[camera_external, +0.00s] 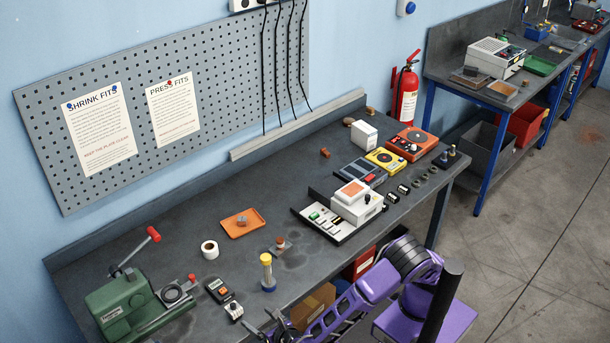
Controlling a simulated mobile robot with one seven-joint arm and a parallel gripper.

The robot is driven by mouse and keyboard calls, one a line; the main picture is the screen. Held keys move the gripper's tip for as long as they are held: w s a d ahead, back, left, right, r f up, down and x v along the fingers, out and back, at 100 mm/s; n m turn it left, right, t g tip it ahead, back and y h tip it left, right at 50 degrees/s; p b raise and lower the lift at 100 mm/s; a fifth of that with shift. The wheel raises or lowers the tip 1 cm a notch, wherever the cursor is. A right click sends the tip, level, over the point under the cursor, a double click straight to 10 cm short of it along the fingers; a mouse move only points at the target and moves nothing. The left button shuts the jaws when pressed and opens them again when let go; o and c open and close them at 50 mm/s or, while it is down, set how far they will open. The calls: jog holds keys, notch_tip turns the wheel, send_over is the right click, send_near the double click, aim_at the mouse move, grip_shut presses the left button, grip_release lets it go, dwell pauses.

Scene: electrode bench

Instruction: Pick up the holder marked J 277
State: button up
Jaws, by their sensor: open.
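Several small holders (403,189) stand in a row along the right front part of the bench, some black and white, some dark. A black and white piece (234,311) sits near the front edge at left. No marking can be read at this size, so I cannot tell which holder is J 277. My gripper (259,324) is open at the lower middle, by the bench's front edge. It is close to the black and white piece and far from the row. Its fingers are partly cut off by the frame.
A green machine (128,306) with red-knobbed levers stands at left. An orange tray (242,223), tape roll (209,249), white box unit (357,203), yellow device (385,160) and orange device (411,143) occupy the bench.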

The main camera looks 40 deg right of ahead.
aim_at(229, 306)
jog(key=shift+n+t+y, duration=0.3)
jog(key=shift+n+y, duration=0.1)
jog(key=shift+n, duration=0.4)
jog(key=x, duration=0.5)
jog(key=a+b+x, duration=0.1)
jog(key=x, duration=0.4)
jog(key=f+b+x, duration=0.1)
jog(key=x, duration=0.5)
jog(key=shift+s+a+f, duration=0.1)
jog(key=shift+s+a, duration=0.05)
jog(key=shift+c, duration=0.2)
grip_shut()
